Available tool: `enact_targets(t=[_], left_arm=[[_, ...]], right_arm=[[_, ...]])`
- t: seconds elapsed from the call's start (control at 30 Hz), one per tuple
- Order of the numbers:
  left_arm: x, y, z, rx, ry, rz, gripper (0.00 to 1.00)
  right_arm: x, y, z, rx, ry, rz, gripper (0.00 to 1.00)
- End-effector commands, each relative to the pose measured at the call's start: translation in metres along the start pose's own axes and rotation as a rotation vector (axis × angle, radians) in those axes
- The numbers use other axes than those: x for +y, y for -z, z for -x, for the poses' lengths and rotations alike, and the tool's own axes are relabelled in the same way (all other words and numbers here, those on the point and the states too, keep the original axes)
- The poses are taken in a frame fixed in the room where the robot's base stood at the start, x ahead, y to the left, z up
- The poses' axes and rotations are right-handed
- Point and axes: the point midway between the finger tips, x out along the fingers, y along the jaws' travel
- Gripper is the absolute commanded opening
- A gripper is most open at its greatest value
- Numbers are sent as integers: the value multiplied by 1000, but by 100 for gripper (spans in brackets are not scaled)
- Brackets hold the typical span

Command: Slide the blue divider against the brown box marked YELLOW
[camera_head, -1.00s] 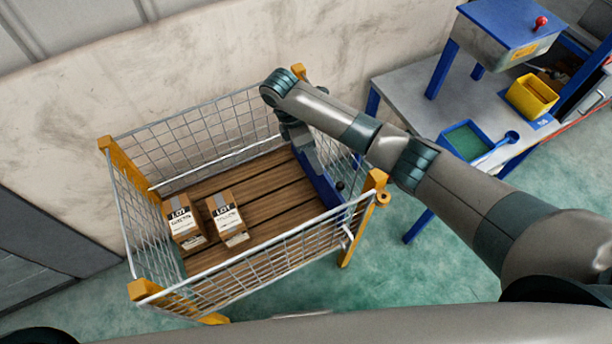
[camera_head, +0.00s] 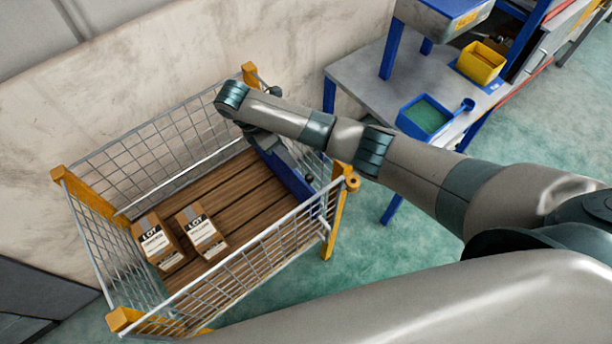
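The blue divider (camera_head: 287,176) stands upright across the right end of the wire-mesh crate (camera_head: 78,185), along its right side wall. Two brown boxes stand side by side toward the crate's left end, a left box (camera_head: 157,243) and a right box (camera_head: 202,233). Both have white labels reading LOT; the smaller word below is too blurred to read. Bare floor separates the right box from the divider. My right arm reaches in from the right, and my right gripper (camera_head: 260,141) is down at the divider's far part. Its fingers are hidden, so its opening and grip cannot be told. My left gripper is out of view.
The crate's wooden slat floor (camera_head: 243,198) is clear between boxes and divider. Yellow corner posts (camera_head: 338,215) and mesh walls enclose it. A grey workbench (camera_head: 368,75) with a blue tray (camera_head: 425,116) and yellow bin (camera_head: 481,62) stands at the right.

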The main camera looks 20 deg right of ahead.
Motion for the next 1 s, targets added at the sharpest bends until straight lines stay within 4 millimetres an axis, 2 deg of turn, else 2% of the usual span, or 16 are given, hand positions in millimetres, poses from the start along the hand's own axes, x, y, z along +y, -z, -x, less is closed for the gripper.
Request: enact_targets(t=[0.03,0.13,0.27,0.6,0.8,1.0], left_arm=[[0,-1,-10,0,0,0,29],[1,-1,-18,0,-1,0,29],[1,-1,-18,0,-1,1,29],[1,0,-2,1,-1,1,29],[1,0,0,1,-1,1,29],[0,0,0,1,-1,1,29]], right_arm=[[0,3,-14,2,2,-1,43],[0,2,-32,1,3,-2,43],[-1,1,-53,-1,3,-2,43],[-1,-1,-108,-2,3,-1,43],[0,0,-130,-1,1,-1,43],[0,0,-138,-1,0,0,43]])
